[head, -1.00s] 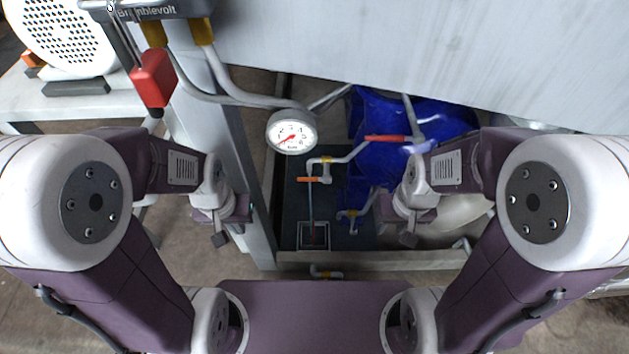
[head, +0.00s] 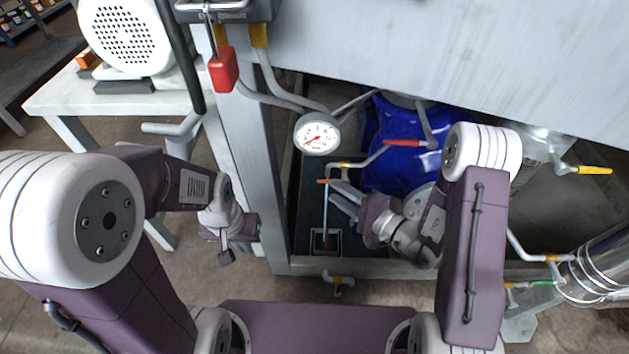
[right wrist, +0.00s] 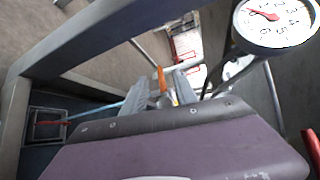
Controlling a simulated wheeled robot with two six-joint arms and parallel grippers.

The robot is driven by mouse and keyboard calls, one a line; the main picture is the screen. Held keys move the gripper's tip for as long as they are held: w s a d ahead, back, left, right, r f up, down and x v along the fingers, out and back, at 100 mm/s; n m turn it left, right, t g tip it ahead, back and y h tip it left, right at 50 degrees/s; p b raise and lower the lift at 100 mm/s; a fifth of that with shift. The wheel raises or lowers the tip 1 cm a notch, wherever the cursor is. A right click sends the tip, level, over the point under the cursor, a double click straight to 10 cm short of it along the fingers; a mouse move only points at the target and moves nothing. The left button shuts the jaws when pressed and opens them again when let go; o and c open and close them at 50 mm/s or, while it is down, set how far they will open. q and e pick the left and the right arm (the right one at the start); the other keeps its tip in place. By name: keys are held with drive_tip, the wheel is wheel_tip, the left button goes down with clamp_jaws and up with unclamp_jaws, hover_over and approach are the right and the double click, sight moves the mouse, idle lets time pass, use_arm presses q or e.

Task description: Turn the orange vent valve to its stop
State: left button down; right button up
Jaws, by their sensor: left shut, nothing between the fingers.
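The orange vent valve handle (head: 323,181) sits at the top of a thin upright pipe in the recess under the gauge. It also shows in the right wrist view (right wrist: 161,78). My right gripper (head: 338,196) is just to the right of the handle with its two grey fingers apart. In the right wrist view the handle appears between the fingers (right wrist: 163,87). I cannot tell whether they touch it. My left gripper (head: 226,257) is shut and empty, hanging left of the frame post, well away from the valve.
A pressure gauge (head: 317,134) is above the valve. A red lever (head: 403,143) and a blue tank (head: 392,172) are to its right. A grey post (head: 258,170) bounds the recess on the left. A yellow handle (head: 594,170) is at far right.

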sight(323, 180)
drive_tip(key=w+d+b+x, duration=0.1)
drive_tip(key=b+x, duration=0.8)
drive_tip(key=shift+t+h, duration=0.3)
drive_tip(key=shift+f, duration=0.15)
clamp_jaws()
idle(1.2)
